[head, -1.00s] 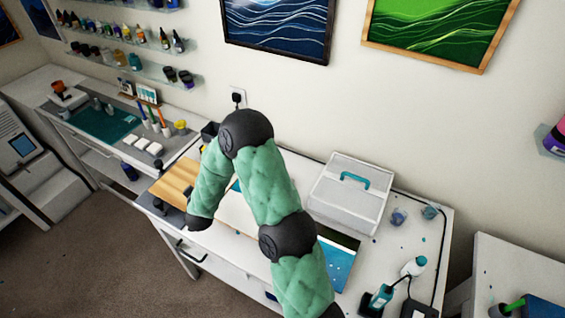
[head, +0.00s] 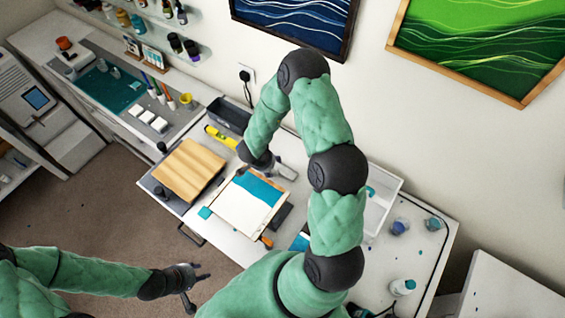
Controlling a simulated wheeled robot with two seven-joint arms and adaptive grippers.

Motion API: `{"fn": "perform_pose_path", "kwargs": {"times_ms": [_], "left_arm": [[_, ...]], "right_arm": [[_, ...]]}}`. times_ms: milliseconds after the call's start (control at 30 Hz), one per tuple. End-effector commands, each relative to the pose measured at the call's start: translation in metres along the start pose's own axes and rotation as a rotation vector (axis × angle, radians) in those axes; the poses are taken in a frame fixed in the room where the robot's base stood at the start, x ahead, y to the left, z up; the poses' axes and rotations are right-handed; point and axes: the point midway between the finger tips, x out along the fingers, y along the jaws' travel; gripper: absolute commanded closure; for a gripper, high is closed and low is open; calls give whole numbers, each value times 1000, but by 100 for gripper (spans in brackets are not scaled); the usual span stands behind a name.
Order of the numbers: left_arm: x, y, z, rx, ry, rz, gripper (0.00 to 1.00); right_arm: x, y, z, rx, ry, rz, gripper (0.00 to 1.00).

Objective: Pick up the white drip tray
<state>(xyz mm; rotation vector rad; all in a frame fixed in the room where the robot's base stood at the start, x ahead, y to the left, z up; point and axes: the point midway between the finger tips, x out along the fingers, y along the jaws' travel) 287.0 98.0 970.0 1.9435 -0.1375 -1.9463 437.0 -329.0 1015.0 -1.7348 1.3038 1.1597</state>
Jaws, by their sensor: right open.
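A white, shallow-looking container (head: 385,197) stands at the back right of the table, partly hidden by my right arm. A white flat panel (head: 235,208) with a teal area and wood-coloured edges lies mid-table. My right gripper (head: 284,170) is open above the panel's far edge, partly hidden by its own wrist; I see nothing held in it. My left gripper (head: 197,288) is open and empty, over the floor in front of the table, apart from everything.
A wooden board (head: 188,169) lies left of the panel. Behind it are a yellow level (head: 220,137) and a dark bin (head: 230,114). Small cups (head: 400,226) and a white bottle (head: 402,287) stand at the right. The wall with paintings bounds the table's back.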

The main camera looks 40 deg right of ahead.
Motion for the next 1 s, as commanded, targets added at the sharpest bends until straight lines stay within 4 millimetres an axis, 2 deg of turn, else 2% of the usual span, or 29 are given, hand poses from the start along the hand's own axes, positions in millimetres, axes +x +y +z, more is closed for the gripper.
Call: {"fn": "perform_pose_path", "kwargs": {"times_ms": [167,500,633,867,900,1000], "left_arm": [[2,-1,0,0,0,0,60],[4,-2,0,0,0,0,60],[5,-2,0,0,0,0,60],[4,-2,0,0,0,0,60],[4,-2,0,0,0,0,60],[5,-2,0,0,0,0,60]], "right_arm": [[15,1,1,2,-2,3,41],[63,1,1,1,-2,2,41],[71,1,1,1,-1,1,41],[71,0,1,0,-1,0,41],[71,0,0,0,-1,0,47],[71,0,0,0,-1,0,75]]}}
